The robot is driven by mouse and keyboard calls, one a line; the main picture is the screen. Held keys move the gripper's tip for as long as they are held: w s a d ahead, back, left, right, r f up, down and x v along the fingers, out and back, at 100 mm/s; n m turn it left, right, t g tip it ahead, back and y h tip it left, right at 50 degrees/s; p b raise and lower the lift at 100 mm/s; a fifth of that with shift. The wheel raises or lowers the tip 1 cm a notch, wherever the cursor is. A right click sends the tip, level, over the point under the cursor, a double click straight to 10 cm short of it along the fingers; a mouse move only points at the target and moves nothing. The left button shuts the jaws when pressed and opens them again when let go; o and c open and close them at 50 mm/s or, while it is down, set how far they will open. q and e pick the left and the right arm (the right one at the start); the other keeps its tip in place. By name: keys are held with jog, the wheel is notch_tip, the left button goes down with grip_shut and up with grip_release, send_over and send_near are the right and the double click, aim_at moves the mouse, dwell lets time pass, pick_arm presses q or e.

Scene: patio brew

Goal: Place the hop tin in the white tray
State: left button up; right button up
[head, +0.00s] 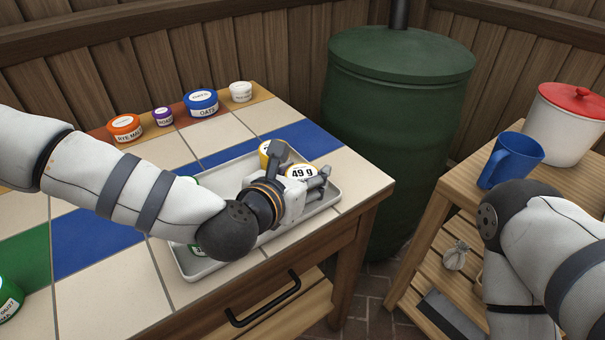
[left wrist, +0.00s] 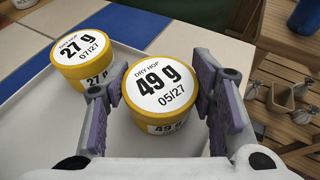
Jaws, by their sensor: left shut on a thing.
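A yellow hop tin (head: 301,174) with a white lid marked 49 g is between the fingers of my left gripper (head: 306,184), which is shut on it. In the left wrist view the tin (left wrist: 160,92) is upright, over the right part of the white tray (head: 184,268). I cannot tell whether it touches the tray floor. A second yellow hop tin (left wrist: 84,52), marked 27 g, stands in the tray beside it; in the head view it is partly hidden behind my gripper. My right gripper is out of view.
Green-marked tins (head: 195,249) in the tray are mostly hidden by my left arm. Several small tubs, including an oats tub (head: 202,103), line the table's back edge. A green barrel (head: 390,110) stands right of the table. A blue mug (head: 513,158) is on the slatted bench.

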pick_arm(q)
jog(key=shift+f, duration=0.1)
jog(key=o, duration=1.2)
jog(key=shift+c, duration=0.2)
jog(key=shift+r, duration=0.25)
jog(key=p+v, duration=0.1)
jog(key=v, duration=1.1)
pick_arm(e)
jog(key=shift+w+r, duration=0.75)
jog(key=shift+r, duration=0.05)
